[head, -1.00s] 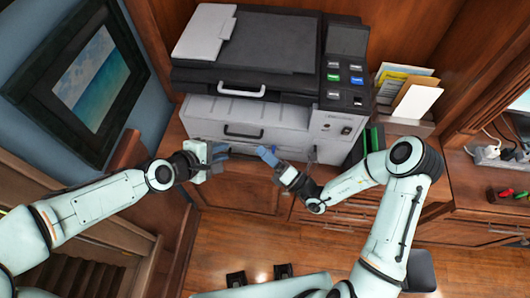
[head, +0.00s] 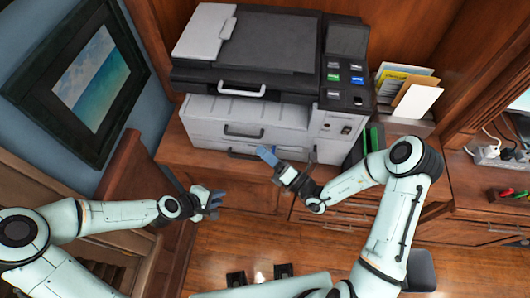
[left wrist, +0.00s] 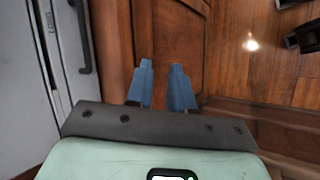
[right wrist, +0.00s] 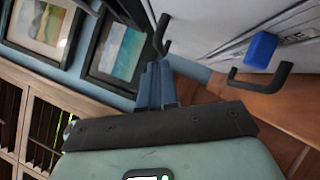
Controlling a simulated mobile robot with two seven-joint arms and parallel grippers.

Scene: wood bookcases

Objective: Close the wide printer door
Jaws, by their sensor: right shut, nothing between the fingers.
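The printer (head: 338,97) stands on a wooden cabinet top, with a grey and black lid. A light handle (head: 242,89) sits at its upper front edge. Below it is a wide white front panel (head: 215,115) with a dark handle (head: 243,130); a lower panel edge (head: 215,148) shows beneath. I cannot tell whether any panel stands slightly out. My left gripper (head: 216,203) is open and empty, below and in front of the printer; its fingers are apart in the left wrist view (left wrist: 162,67). My right gripper (head: 267,155) is shut and empty close before the lower front; it also shows in the right wrist view (right wrist: 153,68).
A paper holder (head: 408,103) and dark upright folders (head: 370,140) stand right of the printer. A framed picture (head: 85,80) hangs on the left wall. A wooden railing (head: 125,165) is near my left arm. Wooden floor (head: 260,235) is open in front of the cabinet.

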